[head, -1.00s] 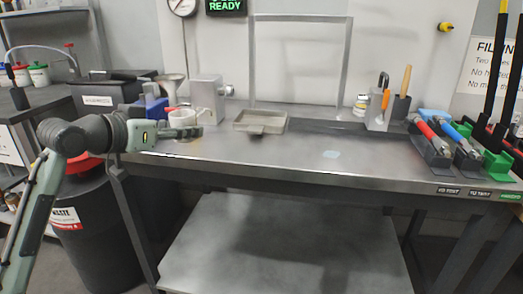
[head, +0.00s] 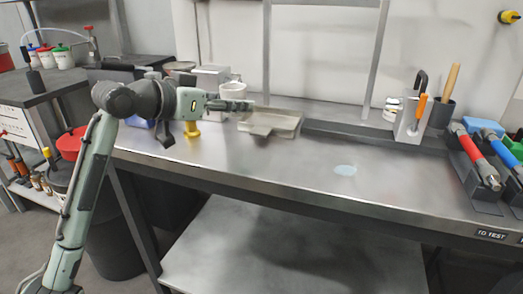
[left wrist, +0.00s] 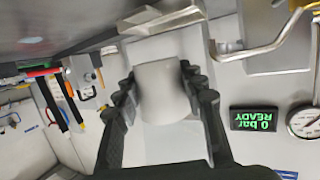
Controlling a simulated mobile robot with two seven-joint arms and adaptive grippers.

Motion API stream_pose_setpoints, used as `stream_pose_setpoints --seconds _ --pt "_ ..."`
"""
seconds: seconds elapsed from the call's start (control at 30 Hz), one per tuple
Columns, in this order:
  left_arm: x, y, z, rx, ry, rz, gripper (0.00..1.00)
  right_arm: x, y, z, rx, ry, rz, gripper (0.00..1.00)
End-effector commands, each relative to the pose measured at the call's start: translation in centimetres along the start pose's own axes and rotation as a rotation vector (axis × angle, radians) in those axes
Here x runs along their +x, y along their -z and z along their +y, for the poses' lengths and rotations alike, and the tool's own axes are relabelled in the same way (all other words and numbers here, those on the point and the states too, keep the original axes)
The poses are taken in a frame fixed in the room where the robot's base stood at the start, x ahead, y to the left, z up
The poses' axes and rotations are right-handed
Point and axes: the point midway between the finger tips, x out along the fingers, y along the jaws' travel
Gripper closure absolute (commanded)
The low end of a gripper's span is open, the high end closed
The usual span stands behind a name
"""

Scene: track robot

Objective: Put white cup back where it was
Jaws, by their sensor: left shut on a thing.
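The white cup (head: 232,89) shows behind my left gripper (head: 238,105), near the back left of the steel workbench. In the left wrist view the white cup (left wrist: 162,92) sits between both fingers of my left gripper (left wrist: 163,90), which is shut on it. In the head view the gripper hides the cup's lower part. The cup appears raised above the bench, but its exact height is unclear. My right gripper is in neither view.
A grey tray (head: 285,124) lies just right of the gripper. A metal box (head: 212,78) stands behind, and a yellow object (head: 192,129) stands under my left wrist. Tool holders stand at right.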

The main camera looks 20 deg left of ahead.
Motion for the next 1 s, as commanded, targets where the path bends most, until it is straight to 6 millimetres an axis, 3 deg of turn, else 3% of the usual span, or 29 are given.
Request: stream_pose_setpoints --seconds 0.03,0.2,0.37,0.53,0.67,0.8,1.0 --pt "0.2 -0.8 1.5 -0.003 -0.006 0.000 0.79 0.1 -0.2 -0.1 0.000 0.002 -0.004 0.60" --pt "0.7 -2.9 5.1 -0.003 -0.004 0.001 0.79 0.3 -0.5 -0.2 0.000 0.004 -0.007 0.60" --pt "1.0 -4.0 7.1 -0.002 -0.002 0.002 0.79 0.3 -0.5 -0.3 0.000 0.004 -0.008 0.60" --pt "1.2 -4.9 7.5 -0.002 0.001 -0.001 0.79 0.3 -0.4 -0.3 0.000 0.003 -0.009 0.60" --pt "1.8 -6.7 7.5 -0.005 0.000 -0.002 0.79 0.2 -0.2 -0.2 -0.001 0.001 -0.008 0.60" --pt "2.2 -8.2 7.5 -0.004 0.001 0.000 0.79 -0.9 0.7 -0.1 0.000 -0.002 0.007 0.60" --pt "2.2 -8.1 7.4 0.000 0.002 0.002 0.79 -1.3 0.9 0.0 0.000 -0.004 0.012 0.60"
